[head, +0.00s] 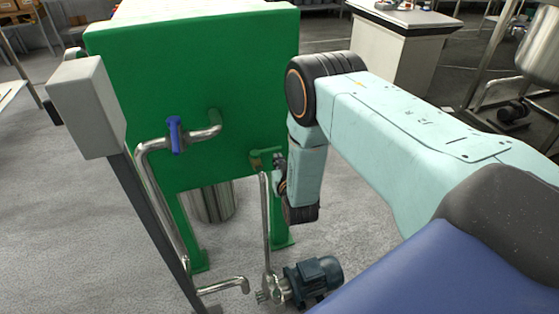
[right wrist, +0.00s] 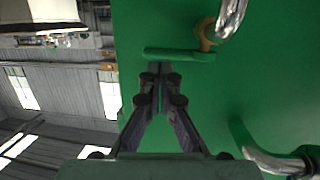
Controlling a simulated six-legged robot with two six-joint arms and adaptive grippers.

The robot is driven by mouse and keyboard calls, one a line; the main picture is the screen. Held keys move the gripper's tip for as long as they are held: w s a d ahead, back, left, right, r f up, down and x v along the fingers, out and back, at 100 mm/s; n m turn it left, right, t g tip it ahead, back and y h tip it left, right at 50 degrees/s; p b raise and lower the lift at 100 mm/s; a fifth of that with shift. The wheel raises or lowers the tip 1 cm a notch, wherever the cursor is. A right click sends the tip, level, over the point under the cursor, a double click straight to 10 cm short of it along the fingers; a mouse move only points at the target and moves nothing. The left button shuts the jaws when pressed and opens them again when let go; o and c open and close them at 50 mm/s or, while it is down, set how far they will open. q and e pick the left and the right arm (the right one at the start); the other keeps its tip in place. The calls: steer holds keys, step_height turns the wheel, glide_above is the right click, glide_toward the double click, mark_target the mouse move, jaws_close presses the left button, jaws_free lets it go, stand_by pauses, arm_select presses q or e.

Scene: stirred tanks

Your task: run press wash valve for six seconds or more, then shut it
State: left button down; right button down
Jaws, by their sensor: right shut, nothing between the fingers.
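A small valve with a brass body (right wrist: 207,33) and a green lever (right wrist: 175,54) sits on the face of the green press (head: 190,80). Its brass part (head: 266,151) shows in the head view at the top of a thin steel pipe (head: 265,215). In the right wrist view the lever points left, away from the pipe. My right gripper (right wrist: 160,72) is shut and empty, with its fingertips close beside the lever; I cannot tell whether they touch. In the head view the gripper (head: 279,165) is partly hidden by its own arm. My left gripper is out of view.
A second valve with a blue handle (head: 175,135) sits on a bent steel pipe (head: 150,165) at the left. A grey box (head: 87,105) on a post stands in front of the press. A pump motor (head: 313,278) is on the floor below. A white cabinet (head: 400,50) stands behind.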

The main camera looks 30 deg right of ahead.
steer(key=r+p+v, duration=0.1)
steer(key=p+v, duration=0.5)
steer(key=v, duration=1)
steer(key=shift+s+d, duration=0.3)
steer(key=shift+w, duration=0.1)
stand_by(0.5)
